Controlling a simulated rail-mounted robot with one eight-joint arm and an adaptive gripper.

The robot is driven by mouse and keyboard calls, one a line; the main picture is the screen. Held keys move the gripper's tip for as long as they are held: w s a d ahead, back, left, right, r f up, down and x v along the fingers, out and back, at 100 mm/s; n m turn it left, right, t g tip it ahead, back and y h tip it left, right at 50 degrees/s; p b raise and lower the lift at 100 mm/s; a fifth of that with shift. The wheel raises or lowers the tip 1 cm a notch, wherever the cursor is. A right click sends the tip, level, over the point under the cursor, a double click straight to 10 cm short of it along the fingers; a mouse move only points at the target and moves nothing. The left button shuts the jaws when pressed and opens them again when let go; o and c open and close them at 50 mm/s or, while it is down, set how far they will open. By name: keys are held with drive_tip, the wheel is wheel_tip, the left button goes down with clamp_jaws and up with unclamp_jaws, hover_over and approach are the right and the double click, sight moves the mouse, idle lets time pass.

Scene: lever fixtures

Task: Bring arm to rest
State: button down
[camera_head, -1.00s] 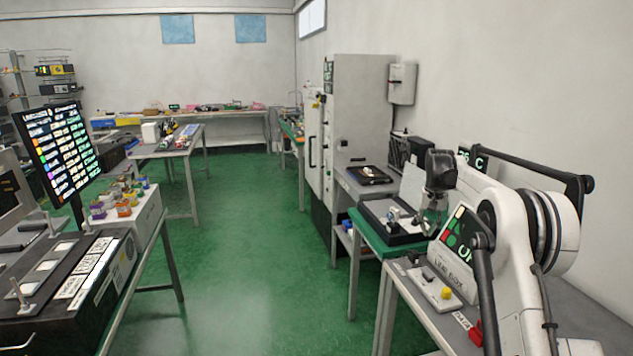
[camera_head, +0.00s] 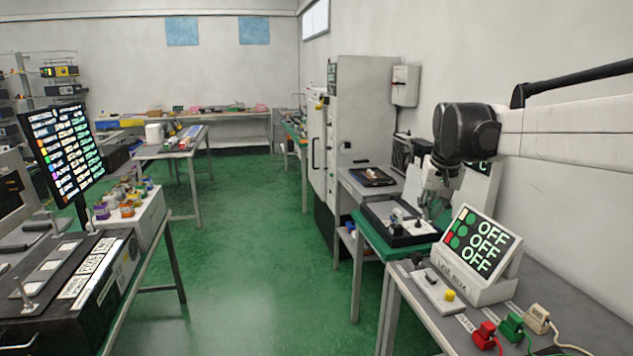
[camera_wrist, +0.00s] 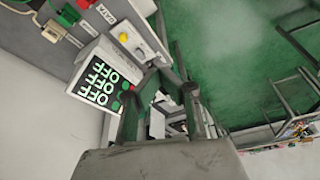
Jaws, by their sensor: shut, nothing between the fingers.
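My white arm with its dark wrist joint (camera_head: 466,132) reaches in from the right edge in the head view, nearly level. My gripper (camera_head: 437,200) hangs down from it, behind and left of the display box (camera_head: 480,255), and is shut and empty. Its fingers also show in the wrist view (camera_wrist: 165,88), with no object held between them. The display box reads OFF on three lines and stands on the near right bench; it also shows in the wrist view (camera_wrist: 98,82). Whether the gripper touches anything below it is hard to tell.
A small white panel with a yellow button (camera_head: 440,290) lies left of the box. Red (camera_head: 485,335), green (camera_head: 512,324) and cream (camera_head: 537,318) plugs sit at the bench front. A green-topped table (camera_head: 370,240) holds a black tray. The green floor aisle (camera_head: 260,250) is clear.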

drive_tip(key=s+a+t, duration=0.1)
drive_tip(key=s+a, duration=0.1)
drive_tip(key=s, duration=0.7)
drive_tip(key=s+a+t, duration=0.1)
drive_tip(key=s+a, duration=0.2)
drive_tip(key=s, duration=0.6)
drive_tip(key=s+a+f, duration=0.1)
drive_tip(key=s+f, duration=0.4)
drive_tip(key=s, duration=0.2)
drive_tip(key=s+a+f+n+t, duration=0.1)
drive_tip(key=s+f, duration=0.4)
drive_tip(key=s, duration=0.3)
drive_tip(key=shift+s+n, duration=0.2)
drive_tip(key=shift+n, duration=0.1)
drive_tip(key=shift+a, duration=0.1)
